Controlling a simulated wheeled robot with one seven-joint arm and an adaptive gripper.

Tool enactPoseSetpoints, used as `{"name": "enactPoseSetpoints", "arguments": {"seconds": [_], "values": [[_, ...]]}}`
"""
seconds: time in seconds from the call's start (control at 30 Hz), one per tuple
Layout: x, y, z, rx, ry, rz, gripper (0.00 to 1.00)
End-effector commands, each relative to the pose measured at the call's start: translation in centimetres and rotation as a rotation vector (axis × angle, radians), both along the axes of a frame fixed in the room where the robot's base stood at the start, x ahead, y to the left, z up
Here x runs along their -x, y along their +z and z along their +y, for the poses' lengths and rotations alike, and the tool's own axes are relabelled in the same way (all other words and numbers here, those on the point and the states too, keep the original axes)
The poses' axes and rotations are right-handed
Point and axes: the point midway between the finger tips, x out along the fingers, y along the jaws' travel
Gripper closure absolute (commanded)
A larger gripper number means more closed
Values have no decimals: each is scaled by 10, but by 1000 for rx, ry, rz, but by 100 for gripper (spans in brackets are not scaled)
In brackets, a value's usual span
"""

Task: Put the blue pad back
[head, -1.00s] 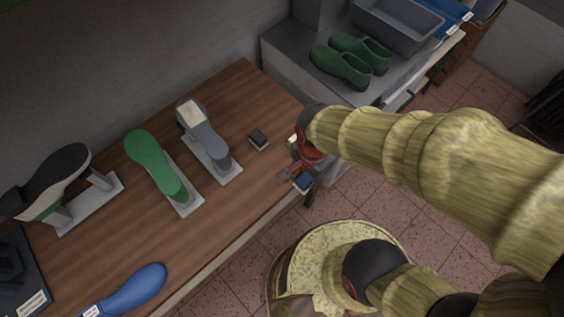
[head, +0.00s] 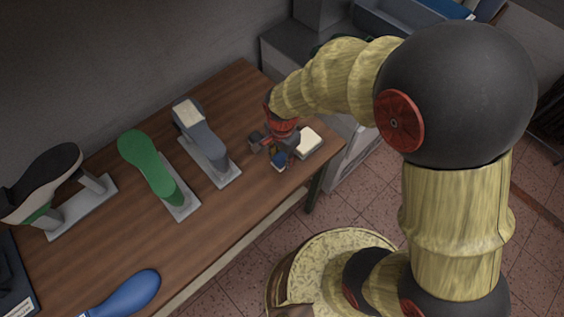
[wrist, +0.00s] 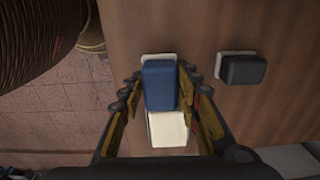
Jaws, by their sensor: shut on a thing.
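The blue pad (wrist: 160,84) is between the two fingers of my gripper (wrist: 159,78) in the wrist view. A pale edge shows at its far end. In the head view my gripper (head: 271,151) is low over the right end of the wooden table, with the blue pad (head: 279,161) at its tip. I cannot tell whether the pad touches the table. A cream block (wrist: 168,130) shows just below the pad in the wrist view, and to the gripper's right in the head view (head: 308,142). A dark pad with a pale edge (wrist: 243,69) lies to the right of the blue one.
A grey last (head: 207,146), a green last (head: 149,162) and a black-soled shoe on a stand (head: 48,180) are to the left on the wooden table (head: 230,205). A blue sole shape (head: 128,294) lies near the front edge. Bare wood lies between.

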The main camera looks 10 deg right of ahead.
Motion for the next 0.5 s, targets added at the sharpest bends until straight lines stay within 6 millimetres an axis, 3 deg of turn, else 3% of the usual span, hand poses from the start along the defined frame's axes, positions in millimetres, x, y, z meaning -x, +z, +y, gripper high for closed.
{"name": "enactPoseSetpoints", "arguments": {"seconds": [0.2,0.5], "values": [[-2,-33,1,1,0,3,91],[-3,-35,1,1,0,1,91]]}}
